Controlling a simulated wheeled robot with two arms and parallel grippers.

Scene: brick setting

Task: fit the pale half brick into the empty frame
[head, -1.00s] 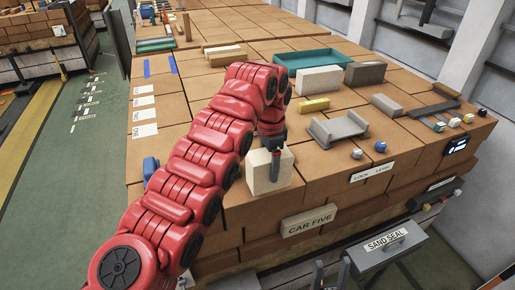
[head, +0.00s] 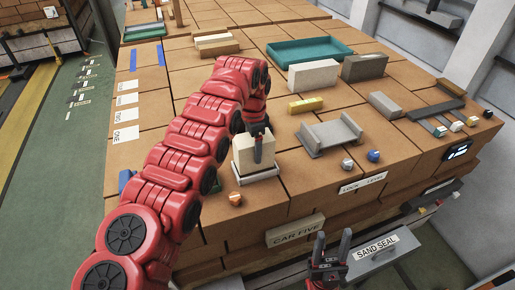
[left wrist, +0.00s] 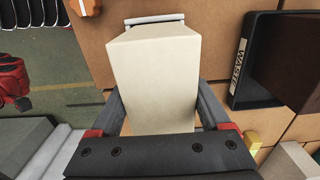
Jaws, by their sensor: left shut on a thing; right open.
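The pale half brick (head: 247,158) stands upright between the fingers of my left gripper (head: 258,150), which is shut on it. It also fills the middle of the left wrist view (left wrist: 155,75). A white-rimmed frame (head: 257,177) shows just under the brick in the head view, near the front edge of the brick stack. Its rim (left wrist: 155,19) shows past the brick's far end in the left wrist view. The brick hides its inside, and I cannot tell whether the brick is in it or just above. My right gripper (head: 333,243) is open and empty, low in front of the stack.
An orange knob (head: 235,198) sits close in front of the frame. A grey bracket (head: 331,134), a yellow block (head: 305,105) and a teal tray (head: 308,50) lie to the right. A black waste tray (left wrist: 270,60) shows at right in the left wrist view.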

